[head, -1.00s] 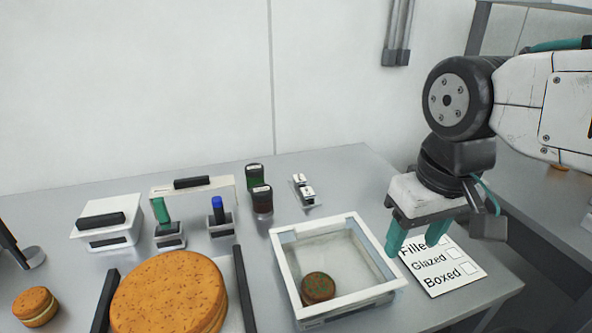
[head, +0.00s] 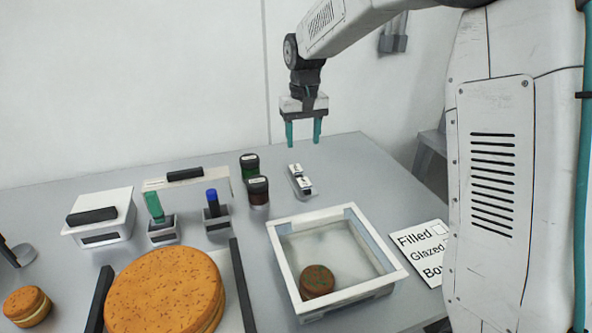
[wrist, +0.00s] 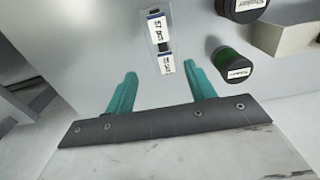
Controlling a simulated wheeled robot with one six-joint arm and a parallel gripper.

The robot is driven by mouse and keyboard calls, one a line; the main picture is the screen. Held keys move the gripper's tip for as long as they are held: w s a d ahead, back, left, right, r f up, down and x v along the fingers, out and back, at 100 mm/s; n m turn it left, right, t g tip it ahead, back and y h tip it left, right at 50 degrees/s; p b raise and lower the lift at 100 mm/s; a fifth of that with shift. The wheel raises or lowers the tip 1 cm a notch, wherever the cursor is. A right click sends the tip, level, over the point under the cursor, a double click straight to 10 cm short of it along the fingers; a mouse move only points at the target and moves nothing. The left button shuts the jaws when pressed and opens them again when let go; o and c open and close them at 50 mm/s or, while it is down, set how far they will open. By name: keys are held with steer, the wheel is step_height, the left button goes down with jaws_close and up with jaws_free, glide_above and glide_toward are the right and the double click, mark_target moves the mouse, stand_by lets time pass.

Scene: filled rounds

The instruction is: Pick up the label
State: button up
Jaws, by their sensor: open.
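Two small white labels with dark print, a front one (head: 305,183) and a back one (head: 296,168), sit in a narrow grey holder at the back of the table in the head view. In the wrist view one label (wrist: 156,28) shows beyond my fingertips, and the other (wrist: 166,66) shows between them in the picture. My gripper (head: 303,139) is open and empty, pointing down in the air above and apart from the labels. Its two teal fingers (wrist: 160,72) are spread in the wrist view.
Dark-lidded jars (head: 258,191) stand left of the labels. A white-rimmed tray (head: 274,246) holding a small brown round is in front. A checklist card (head: 408,240) lies at right, partly hidden by my arm. A large orange round (head: 165,290) is at left.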

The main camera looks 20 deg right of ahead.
glide_above(297, 170)
steer(key=f, duration=0.4)
steer(key=shift+s+f, duration=0.2)
steer(key=shift+f, duration=0.2)
steer(key=shift+w+f, duration=0.2)
steer(key=shift+f, duration=2.55)
steer(key=shift+f, duration=0.25)
steer(key=c, duration=0.8)
